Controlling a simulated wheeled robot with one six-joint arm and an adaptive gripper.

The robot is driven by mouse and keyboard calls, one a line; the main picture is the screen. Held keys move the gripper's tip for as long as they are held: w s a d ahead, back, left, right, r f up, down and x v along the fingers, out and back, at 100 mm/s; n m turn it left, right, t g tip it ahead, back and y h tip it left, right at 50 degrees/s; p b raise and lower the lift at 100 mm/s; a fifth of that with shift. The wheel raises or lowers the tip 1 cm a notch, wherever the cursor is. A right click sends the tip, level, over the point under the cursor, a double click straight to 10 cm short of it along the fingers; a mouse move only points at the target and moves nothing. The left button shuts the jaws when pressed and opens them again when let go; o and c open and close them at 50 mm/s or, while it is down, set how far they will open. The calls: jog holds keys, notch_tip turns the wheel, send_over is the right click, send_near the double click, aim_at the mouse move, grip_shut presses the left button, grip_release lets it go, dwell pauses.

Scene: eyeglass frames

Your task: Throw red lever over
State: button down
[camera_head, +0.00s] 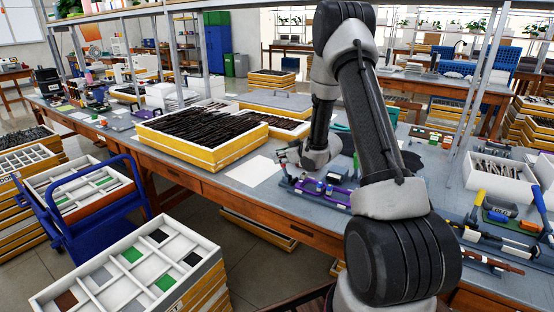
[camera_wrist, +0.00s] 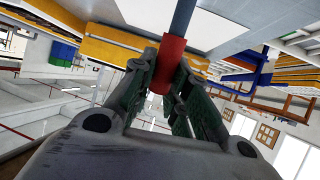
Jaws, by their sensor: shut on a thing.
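The red lever (camera_wrist: 169,57) shows in the wrist view as a red sleeve on a grey-blue rod (camera_wrist: 184,14). My gripper (camera_wrist: 164,72) has its two fingers on either side of the red sleeve and is shut on it. The rod runs up out of the top of the picture. In the head view my gripper (camera_head: 285,157) is small, low over the workbench, at the left end of a purple and grey fixture (camera_head: 335,194). The lever cannot be made out clearly there, and my arm covers part of the bench behind the fixture.
A yellow-sided tray of dark frames (camera_head: 200,154) stands left of my gripper. A white sheet (camera_head: 253,171) lies on the bench (camera_head: 215,187) beside the fixture. Yellow- and blue-handled levers (camera_head: 475,207) stand at the right. A blue cart (camera_head: 75,232) stands on the floor.

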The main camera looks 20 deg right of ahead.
jog(key=shift+s+d+r+t+y, duration=0.15)
jog(key=shift+s+d+t+y, duration=0.25)
jog(key=shift+s+t, duration=0.35)
jog(key=c, duration=1.3)
grip_release()
jog(key=shift+w, duration=0.1)
jog(key=shift+c, duration=0.2)
jog(key=v, duration=1.2)
